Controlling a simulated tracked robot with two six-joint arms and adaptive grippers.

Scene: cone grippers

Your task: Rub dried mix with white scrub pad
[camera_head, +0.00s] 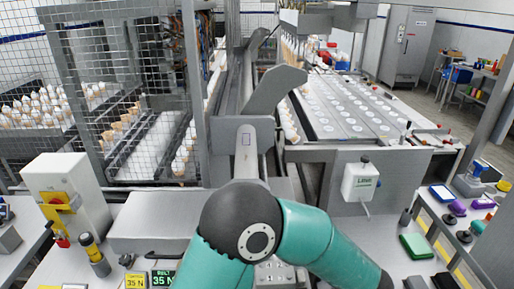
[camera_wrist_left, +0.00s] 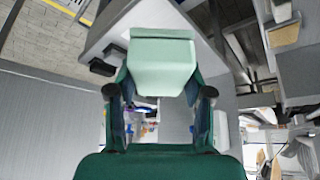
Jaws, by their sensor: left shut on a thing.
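In the left wrist view my left gripper (camera_wrist_left: 160,97) has its two dark fingers on either side of a pale, slightly mint-tinted block. The block looks like the white scrub pad (camera_wrist_left: 160,62), and the gripper is shut on it. The pad is held clear in front of the wrist, with the floor and grey machine surfaces behind it. No gripper shows in the head view, only a teal arm of mine across the bottom middle. My right gripper is not in view. I cannot make out any dried mix in either view.
A green pad (camera_head: 417,246) lies on the bench at right, near a blue-edged pad (camera_head: 440,194) and purple-topped tools. A grey conveyor with round white marks (camera_head: 345,110) runs behind. A mesh cage (camera_head: 110,90) with cones stands at left. A grey box (camera_head: 155,222) sits left of my arm.

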